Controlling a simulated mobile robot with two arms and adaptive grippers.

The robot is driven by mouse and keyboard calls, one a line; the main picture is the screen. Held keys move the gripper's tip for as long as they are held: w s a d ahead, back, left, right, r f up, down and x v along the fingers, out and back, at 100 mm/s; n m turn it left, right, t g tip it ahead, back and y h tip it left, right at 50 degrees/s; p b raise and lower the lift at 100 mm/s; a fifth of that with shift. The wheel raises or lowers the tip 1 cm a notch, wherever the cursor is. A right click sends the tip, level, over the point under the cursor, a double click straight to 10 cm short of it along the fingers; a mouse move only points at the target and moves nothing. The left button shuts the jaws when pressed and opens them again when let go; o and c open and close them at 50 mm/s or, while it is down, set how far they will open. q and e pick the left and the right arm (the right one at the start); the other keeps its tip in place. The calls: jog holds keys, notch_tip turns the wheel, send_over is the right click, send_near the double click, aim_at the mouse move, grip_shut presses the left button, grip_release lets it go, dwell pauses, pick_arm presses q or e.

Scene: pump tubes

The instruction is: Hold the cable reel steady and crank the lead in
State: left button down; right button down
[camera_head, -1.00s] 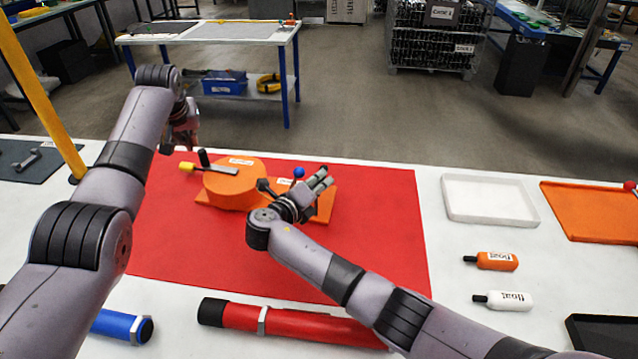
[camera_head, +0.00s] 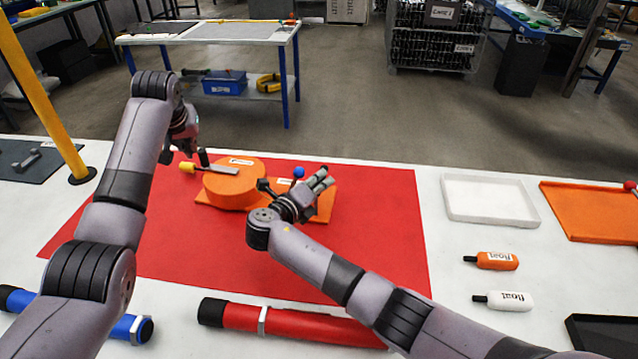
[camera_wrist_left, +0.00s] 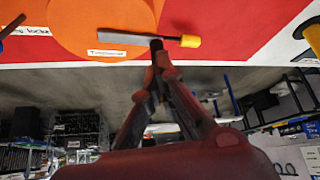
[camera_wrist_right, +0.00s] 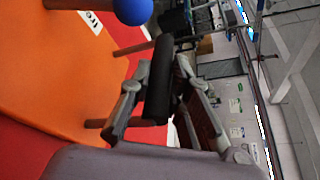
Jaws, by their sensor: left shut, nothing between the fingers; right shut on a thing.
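The orange cable reel (camera_head: 230,190) lies on an orange base plate (camera_head: 323,213) on the red mat. A grey crank arm (camera_head: 222,169) crosses its top and ends in a yellow knob (camera_head: 187,167) at the left. My left gripper (camera_head: 203,157) is shut and empty, its tip close by the crank between bar and knob; in the left wrist view the tip (camera_wrist_left: 157,44) appears beside the yellow knob (camera_wrist_left: 190,41). Contact is unclear. My right gripper (camera_head: 322,179) is shut on a black bar handle (camera_wrist_right: 158,80) with brown posts on the base. A blue ball (camera_head: 299,172) stands beside it.
A red tube (camera_head: 290,323) and a blue tube (camera_head: 125,325) lie at the front. Orange (camera_head: 497,261) and white (camera_head: 508,300) floats and a white tray (camera_head: 488,200) are at the right. A yellow post (camera_head: 40,95) stands at the left. The mat's front is clear.

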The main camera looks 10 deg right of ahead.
pick_arm(q)
notch_tip(320, 180, down, 8)
dwell(0.5)
jog(key=shift+w+a, duration=0.1)
jog(key=shift+w, duration=0.65)
jog(key=shift+w+r, duration=0.1)
jog(key=shift+w, duration=0.65)
jog(key=shift+s, duration=0.1)
